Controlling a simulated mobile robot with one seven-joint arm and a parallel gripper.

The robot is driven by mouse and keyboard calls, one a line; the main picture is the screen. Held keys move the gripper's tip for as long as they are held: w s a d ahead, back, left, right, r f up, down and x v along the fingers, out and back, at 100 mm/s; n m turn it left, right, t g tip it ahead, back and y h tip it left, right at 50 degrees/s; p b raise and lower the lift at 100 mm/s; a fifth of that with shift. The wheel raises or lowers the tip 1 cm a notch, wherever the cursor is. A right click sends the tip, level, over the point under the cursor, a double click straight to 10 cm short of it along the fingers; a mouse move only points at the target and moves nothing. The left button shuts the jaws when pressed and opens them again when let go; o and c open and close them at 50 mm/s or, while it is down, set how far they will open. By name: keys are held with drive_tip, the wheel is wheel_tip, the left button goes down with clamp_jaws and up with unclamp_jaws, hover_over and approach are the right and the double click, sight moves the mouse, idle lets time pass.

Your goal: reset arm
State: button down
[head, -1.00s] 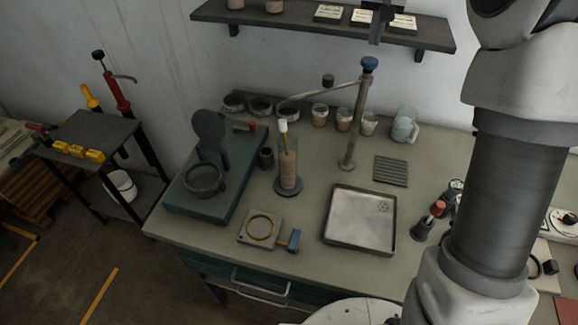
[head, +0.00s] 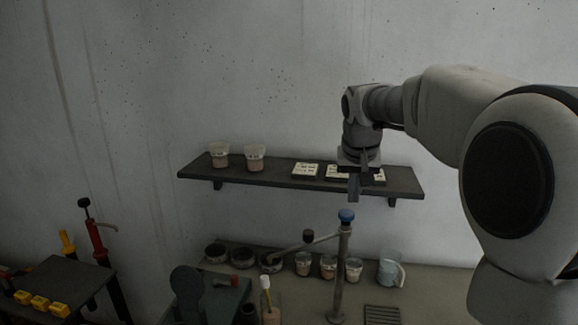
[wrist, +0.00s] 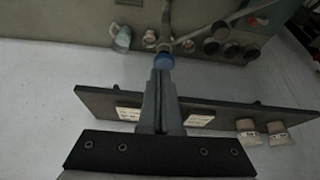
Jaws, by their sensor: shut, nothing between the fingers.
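My gripper (head: 354,186) hangs in front of the right part of the wall shelf in the head view, pointing down. In the wrist view the fingers of my gripper (wrist: 161,78) are pressed together with nothing between them. Their tips line up in that view with the blue knob (wrist: 165,61) of the metal stand, but the gap between them cannot be judged. In the head view the blue-topped stand (head: 341,265) rises from the bench a little below my gripper.
The dark shelf (head: 275,181) holds two cups (head: 254,157) and several white labelled blocks (head: 305,170). A side stand (head: 62,284) is at left. The wall above the shelf is bare.

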drive_tip(key=s+n, duration=0.1)
drive_tip(key=s, duration=1.7)
drive_tip(key=s+f+y+b, duration=0.1)
drive_tip(key=s+f, duration=0.5)
drive_tip(key=s, duration=0.7)
drive_tip(key=shift+s+f+n+t, duration=0.15)
drive_tip(key=shift+f+n+t, duration=0.05)
drive_tip(key=shift+n+t, duration=0.2)
drive_tip(key=shift+d, duration=0.1)
